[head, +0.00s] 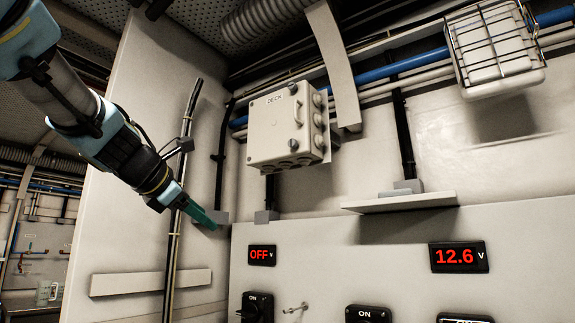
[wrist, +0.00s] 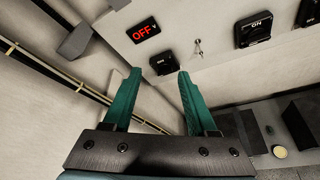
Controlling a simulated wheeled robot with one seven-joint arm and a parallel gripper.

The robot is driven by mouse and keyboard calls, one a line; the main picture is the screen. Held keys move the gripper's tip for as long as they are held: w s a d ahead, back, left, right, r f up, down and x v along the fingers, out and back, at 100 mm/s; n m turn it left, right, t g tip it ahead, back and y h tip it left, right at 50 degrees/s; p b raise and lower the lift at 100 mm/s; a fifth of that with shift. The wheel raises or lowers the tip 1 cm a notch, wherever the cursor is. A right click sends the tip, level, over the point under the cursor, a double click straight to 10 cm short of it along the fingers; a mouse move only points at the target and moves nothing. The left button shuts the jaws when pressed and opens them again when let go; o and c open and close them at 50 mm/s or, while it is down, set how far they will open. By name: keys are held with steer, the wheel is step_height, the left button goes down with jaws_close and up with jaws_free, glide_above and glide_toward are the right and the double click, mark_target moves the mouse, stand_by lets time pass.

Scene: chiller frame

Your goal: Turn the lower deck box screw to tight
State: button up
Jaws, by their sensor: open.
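The deck box (head: 270,125) is a pale junction box labelled DECK on the wall in the head view. A dark round screw (head: 293,145) shows at the lower right of its front face, and another (head: 293,88) at the upper right. How far either is turned cannot be read. My gripper (head: 213,222) is below and to the left of the box, apart from it, with green fingers pointing down and right. In the wrist view my gripper (wrist: 159,74) has its two fingers spread with nothing between them. The deck box is out of the wrist view.
Below the box, a panel carries a red OFF display (head: 262,255), a 12.6 display (head: 459,257), black switches (head: 257,306) and a small toggle (head: 296,308). A shelf (head: 400,202) juts out at right. Vertical cables (head: 177,235) run near my arm. A caged lamp (head: 494,47) is at upper right.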

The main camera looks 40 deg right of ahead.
mark_target(291, 143)
steer(key=s+d+r+n+g+h, duration=0.1)
steer(key=s+d+r+h, duration=0.2)
steer(key=s+r, duration=0.45)
steer(key=s+d+r+n+g+h, duration=0.1)
steer(key=s+d+r+n+h, duration=0.2)
steer(key=r, duration=0.7)
steer(key=shift+m+y, duration=0.4)
steer(key=shift+m, duration=0.2)
steer(key=p+x, duration=0.2)
steer(key=x, duration=0.2)
steer(key=p+x, duration=0.2)
steer(key=x, duration=0.2)
steer(key=shift+s+d+r, duration=0.1)
steer(key=shift+s+d, duration=0.1)
steer(key=shift+d, duration=0.1)
steer(key=shift+w+d+p, duration=0.15)
steer(key=shift+d+p, duration=0.25)
steer(key=shift+d, duration=0.3)
steer(key=shift+c, duration=0.2)
jaws_close()
